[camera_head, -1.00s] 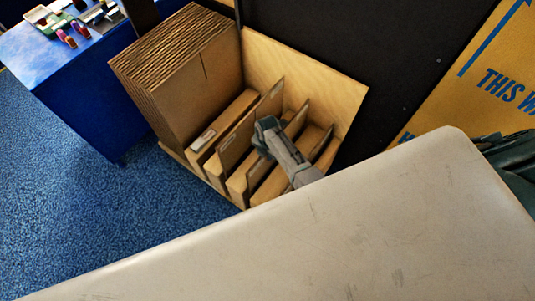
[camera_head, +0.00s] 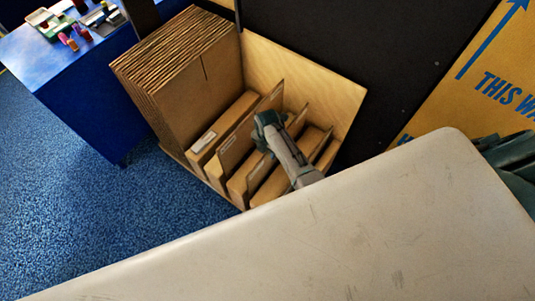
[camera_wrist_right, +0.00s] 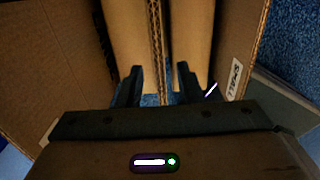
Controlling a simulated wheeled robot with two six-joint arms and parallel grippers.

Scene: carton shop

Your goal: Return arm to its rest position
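My right gripper (camera_head: 268,128) is over the wooden rack of cartons in the head view, reaching in from the lower right. In the right wrist view its two dark fingers (camera_wrist_right: 157,86) stand apart. Blue floor shows between the fingertips, and a thin cardboard edge (camera_wrist_right: 156,40) runs up the picture beyond them. I see nothing gripped. In the head view the gripper's tips are too small to make out. My left gripper is not in view.
The wooden rack (camera_head: 318,82) holds flat cardboard in upright slots; a thick cardboard stack (camera_head: 190,75) stands at its left. A blue table (camera_head: 75,75) with small items is at upper left. A pale surface (camera_head: 340,235) fills the foreground. Blue carpet is clear at left.

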